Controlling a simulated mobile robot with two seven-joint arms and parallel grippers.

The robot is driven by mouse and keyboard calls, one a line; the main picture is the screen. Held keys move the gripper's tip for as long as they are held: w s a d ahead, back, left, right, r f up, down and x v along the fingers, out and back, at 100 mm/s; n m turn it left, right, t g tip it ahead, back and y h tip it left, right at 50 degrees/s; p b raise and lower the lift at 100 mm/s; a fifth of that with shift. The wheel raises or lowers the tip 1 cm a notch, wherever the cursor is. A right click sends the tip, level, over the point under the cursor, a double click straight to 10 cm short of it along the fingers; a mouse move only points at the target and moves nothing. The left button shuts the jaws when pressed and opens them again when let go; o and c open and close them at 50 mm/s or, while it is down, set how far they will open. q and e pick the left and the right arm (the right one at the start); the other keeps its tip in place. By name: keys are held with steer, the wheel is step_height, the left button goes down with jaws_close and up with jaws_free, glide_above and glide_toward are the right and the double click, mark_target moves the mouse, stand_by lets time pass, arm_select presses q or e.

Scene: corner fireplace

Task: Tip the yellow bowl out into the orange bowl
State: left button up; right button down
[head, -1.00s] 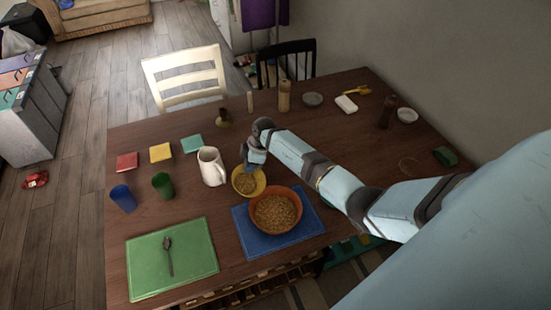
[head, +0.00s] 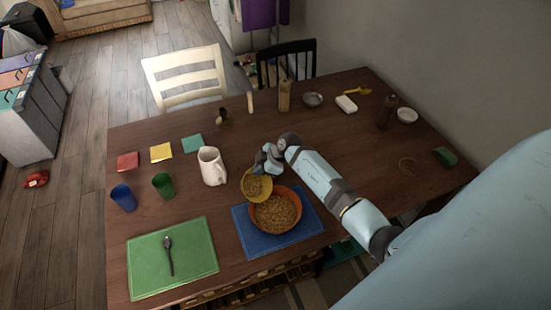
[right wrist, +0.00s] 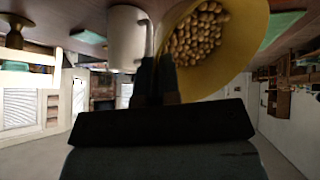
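The yellow bowl (head: 257,188) is held by my right gripper (head: 264,164) at the back edge of the orange bowl. It is tilted and still holds several round tan pieces. In the right wrist view the yellow bowl (right wrist: 247,42) shows its rim between the dark fingers (right wrist: 163,72) of the gripper. The orange bowl (head: 296,199) stands on the blue mat and is full of similar tan pieces. I cannot tell whether the two bowls touch. My left gripper is not in view.
A white pitcher (head: 211,166) stands close left of the yellow bowl, with green (head: 163,185) and blue cups (head: 123,197) farther left. A spoon (head: 168,255) lies on the green mat (head: 200,270). The blue mat (head: 252,249) is under the orange bowl. The table's middle right is clear.

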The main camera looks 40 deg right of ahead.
steer(key=shift+s+r+t, duration=0.25)
steer(key=shift+r+t, duration=0.05)
steer(key=shift+t, duration=0.2)
steer(key=shift+s+d+r+y, duration=0.1)
steer(key=shift+s+d+y, duration=0.05)
steer(key=shift+y, duration=0.15)
steer(key=shift+t+b, duration=0.3)
steer(key=shift+b, duration=0.05)
steer(key=shift+s+f+b, duration=0.15)
steer(key=shift+f+b, duration=0.1)
steer(key=shift+b, duration=0.1)
steer(key=shift+d, duration=0.1)
